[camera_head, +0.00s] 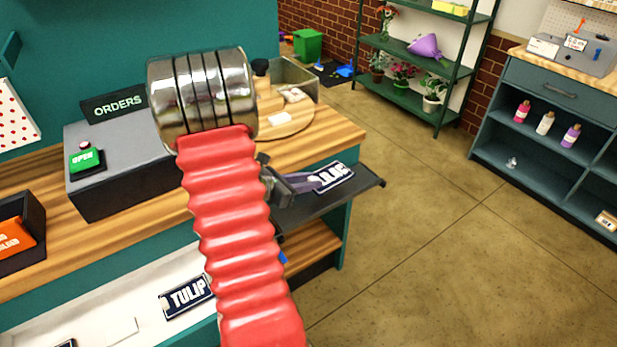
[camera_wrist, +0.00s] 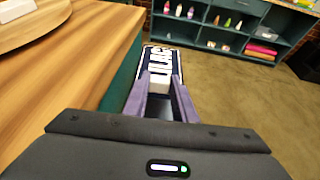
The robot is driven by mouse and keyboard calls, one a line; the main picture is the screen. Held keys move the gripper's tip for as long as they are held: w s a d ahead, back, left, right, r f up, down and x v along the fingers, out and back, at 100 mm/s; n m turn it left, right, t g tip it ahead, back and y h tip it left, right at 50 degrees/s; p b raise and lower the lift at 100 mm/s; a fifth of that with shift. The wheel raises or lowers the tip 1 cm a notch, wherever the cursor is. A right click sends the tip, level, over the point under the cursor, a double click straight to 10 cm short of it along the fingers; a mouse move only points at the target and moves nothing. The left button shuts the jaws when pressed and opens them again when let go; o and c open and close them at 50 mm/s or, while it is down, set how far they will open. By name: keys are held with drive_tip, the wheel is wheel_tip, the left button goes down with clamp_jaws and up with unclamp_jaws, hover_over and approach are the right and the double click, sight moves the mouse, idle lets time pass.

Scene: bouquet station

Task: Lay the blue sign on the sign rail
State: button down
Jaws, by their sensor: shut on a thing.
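The blue sign (camera_head: 333,177) is dark navy with white lettering that looks like LILAC. My gripper (camera_head: 306,183) is shut on its near end, and the sign sticks out to the right of the fingers. In the wrist view the sign (camera_wrist: 162,62) extends ahead from between my purple fingers (camera_wrist: 165,88). A dark shelf that looks like the sign rail (camera_head: 335,203) juts from the counter's right end. The sign appears over this shelf in the head view; I cannot tell whether they touch. My red arm and wrist hide part of the counter.
A similar navy TULIP sign (camera_head: 187,296) lies on the white surface at lower left. The wooden counter (camera_head: 345,134) carries a grey ORDERS box (camera_head: 115,150) and a round board (camera_head: 290,125). Floor to the right is clear, before a teal shelf unit (camera_head: 545,118).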

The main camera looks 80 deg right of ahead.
drive_tip(key=shift+f, duration=3.05)
drive_tip(key=c, duration=1.4)
unclamp_jaws()
drive_tip(key=shift+r, duration=3.5)
